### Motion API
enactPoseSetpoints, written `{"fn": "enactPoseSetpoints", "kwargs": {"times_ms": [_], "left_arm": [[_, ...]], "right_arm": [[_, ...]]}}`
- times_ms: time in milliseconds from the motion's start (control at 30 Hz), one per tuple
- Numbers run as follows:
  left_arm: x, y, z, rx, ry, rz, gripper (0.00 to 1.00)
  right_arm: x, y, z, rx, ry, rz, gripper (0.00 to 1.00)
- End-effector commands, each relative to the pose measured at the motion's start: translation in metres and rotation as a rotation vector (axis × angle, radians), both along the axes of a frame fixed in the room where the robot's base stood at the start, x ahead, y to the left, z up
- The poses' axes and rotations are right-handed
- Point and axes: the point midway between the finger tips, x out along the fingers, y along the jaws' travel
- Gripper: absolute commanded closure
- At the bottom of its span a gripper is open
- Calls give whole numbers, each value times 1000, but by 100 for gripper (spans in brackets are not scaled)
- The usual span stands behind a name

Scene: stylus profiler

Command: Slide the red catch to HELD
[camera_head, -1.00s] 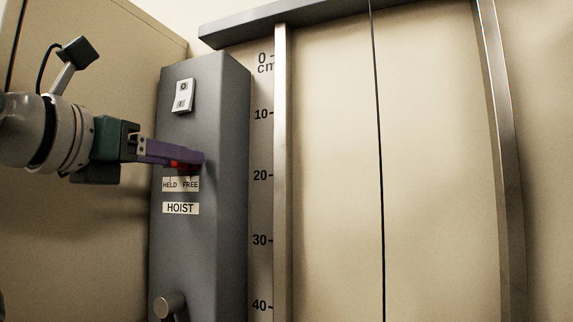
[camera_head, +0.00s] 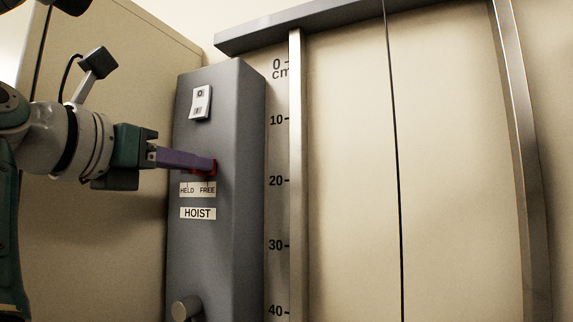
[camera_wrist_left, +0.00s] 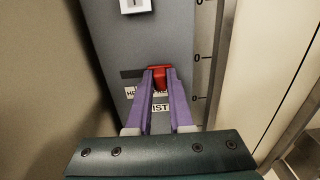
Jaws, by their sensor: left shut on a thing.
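The red catch (camera_head: 211,172) is on the upper front of the grey hoist panel, above the FREE end of the HELD/FREE label (camera_head: 197,190). My left gripper (camera_head: 214,164) reaches in from the left, its purple fingers shut on the catch and hiding part of it. In the left wrist view the red catch (camera_wrist_left: 159,75) sits between the two fingertips of my left gripper (camera_wrist_left: 160,82). A dark slot (camera_wrist_left: 131,74) runs left from the catch. My right gripper is not in view.
The grey panel (camera_head: 202,260) also carries a white rocker switch (camera_head: 201,103) above, a HOIST label (camera_head: 198,213) and a round metal knob (camera_head: 185,309) below. A centimetre scale and tall beige doors (camera_head: 350,180) stand to the right.

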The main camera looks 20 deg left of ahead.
Motion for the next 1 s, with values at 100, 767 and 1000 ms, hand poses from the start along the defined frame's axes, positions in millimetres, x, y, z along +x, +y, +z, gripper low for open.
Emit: {"fn": "enactPoseSetpoints", "kwargs": {"times_ms": [100,767,1000], "left_arm": [[0,-1,0,-1,1,-2,100],[1,-1,-1,-1,2,-4,100],[3,16,1,1,8,-1,100]], "right_arm": [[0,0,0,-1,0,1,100],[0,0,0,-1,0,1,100],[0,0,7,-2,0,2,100]]}}
